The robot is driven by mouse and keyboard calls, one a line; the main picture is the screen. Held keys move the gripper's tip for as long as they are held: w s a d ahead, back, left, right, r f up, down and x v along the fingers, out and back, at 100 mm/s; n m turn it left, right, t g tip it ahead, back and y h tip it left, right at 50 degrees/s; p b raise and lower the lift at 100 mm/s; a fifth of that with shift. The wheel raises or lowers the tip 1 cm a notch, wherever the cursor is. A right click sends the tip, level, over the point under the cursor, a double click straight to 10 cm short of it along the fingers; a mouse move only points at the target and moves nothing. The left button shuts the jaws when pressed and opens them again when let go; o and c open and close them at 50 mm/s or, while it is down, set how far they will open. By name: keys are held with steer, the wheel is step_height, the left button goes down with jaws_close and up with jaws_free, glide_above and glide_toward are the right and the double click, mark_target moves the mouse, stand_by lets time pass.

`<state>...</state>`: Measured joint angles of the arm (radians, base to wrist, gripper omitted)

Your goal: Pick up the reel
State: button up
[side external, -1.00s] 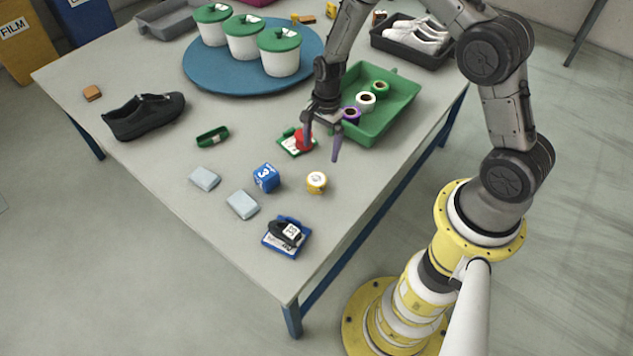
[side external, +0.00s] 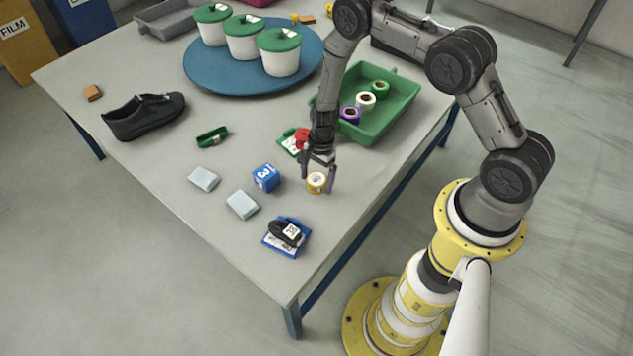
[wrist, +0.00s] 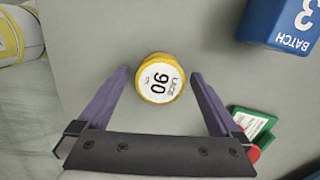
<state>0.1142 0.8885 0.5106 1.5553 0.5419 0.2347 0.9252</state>
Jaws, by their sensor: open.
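A yellow reel (side external: 316,182) with a white top label stands upright on the table near its front right edge. In the wrist view the reel (wrist: 161,79) shows its label from above, with "LACE" and "90" readable. My gripper (side external: 318,180) is open, pointing down at the reel. Its two purple-grey fingers (wrist: 160,75) are on either side of the reel, with a clear gap on both sides. I cannot tell exactly how high the fingertips are above the table.
A blue batch cube (side external: 265,178) stands left of the reel. A green card with a red piece (side external: 302,137) lies behind my gripper. A green tray (side external: 398,105) holds several other reels. Pale blocks (side external: 242,204) and a blue card holder (side external: 276,249) lie nearby.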

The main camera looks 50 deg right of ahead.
steer(key=shift+f, duration=0.2)
steer(key=c, duration=1.4)
steer(key=shift+o, duration=0.2)
steer(key=shift+r, duration=0.15)
steer(key=shift+r, duration=0.25)
step_height(320, 180, up, 2)
steer(key=shift+r, duration=0.1)
steer(key=s+r, duration=1)
steer(key=s, duration=0.4)
steer(key=shift+a, duration=0.35)
